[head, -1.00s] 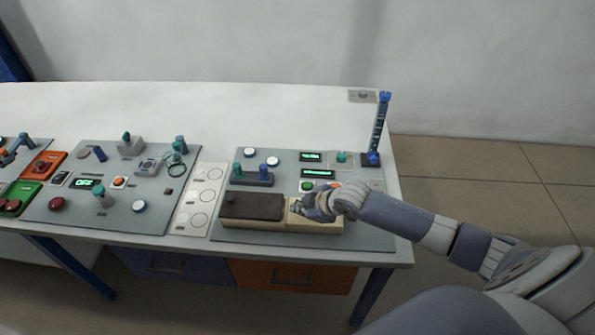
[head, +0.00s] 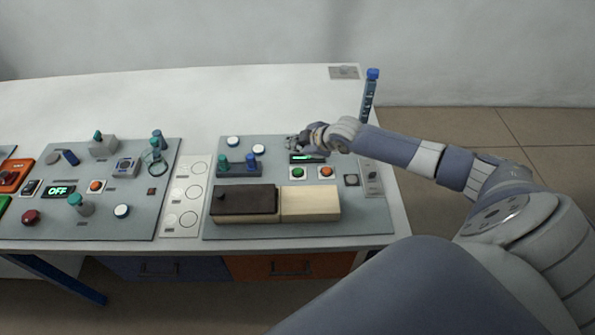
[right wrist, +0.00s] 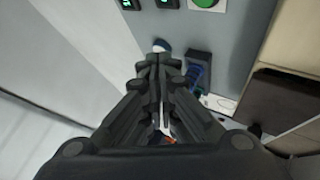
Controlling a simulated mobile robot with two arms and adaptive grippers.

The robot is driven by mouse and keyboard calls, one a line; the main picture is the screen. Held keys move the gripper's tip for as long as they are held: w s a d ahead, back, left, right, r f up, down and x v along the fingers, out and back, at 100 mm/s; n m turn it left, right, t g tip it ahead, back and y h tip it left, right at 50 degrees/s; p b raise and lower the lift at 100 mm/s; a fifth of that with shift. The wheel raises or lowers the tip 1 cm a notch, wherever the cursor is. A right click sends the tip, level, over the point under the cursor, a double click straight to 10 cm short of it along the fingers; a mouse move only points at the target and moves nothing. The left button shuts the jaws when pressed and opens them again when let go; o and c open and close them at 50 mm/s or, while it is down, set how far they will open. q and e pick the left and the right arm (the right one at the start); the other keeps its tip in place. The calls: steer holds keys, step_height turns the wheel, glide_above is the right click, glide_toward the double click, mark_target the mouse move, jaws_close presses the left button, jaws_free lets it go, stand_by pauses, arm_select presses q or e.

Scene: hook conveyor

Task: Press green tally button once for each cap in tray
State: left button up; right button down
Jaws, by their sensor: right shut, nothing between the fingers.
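The green tally button (head: 297,172) sits on the right-hand grey panel, left of an orange button; a green button also shows at the top edge of the right wrist view (right wrist: 205,3). A long box, likely the tray, lies in front of it, with a dark brown part (head: 244,199) at left and a cream part (head: 310,203) at right. I can make out no caps in it. My right gripper (head: 291,142) is shut and empty, behind the green button and apart from it; its closed fingers show in the right wrist view (right wrist: 158,68). My left gripper is out of view.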

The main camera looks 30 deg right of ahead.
mark_target(296, 172)
step_height(296, 172, down, 3)
steer(key=b, duration=0.2)
steer(key=shift+f+b, duration=0.1)
steer(key=shift+b, duration=0.25)
step_height(296, 172, down, 3)
steer(key=b, duration=0.3)
steer(key=shift+f, duration=0.15)
steer(key=shift+f+b, duration=0.6)
steer(key=shift+f, duration=0.3)
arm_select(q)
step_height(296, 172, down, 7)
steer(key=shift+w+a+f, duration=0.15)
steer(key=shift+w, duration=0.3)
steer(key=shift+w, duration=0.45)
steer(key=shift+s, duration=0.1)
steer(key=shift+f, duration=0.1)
arm_select(e)
steer(key=shift+f, duration=0.45)
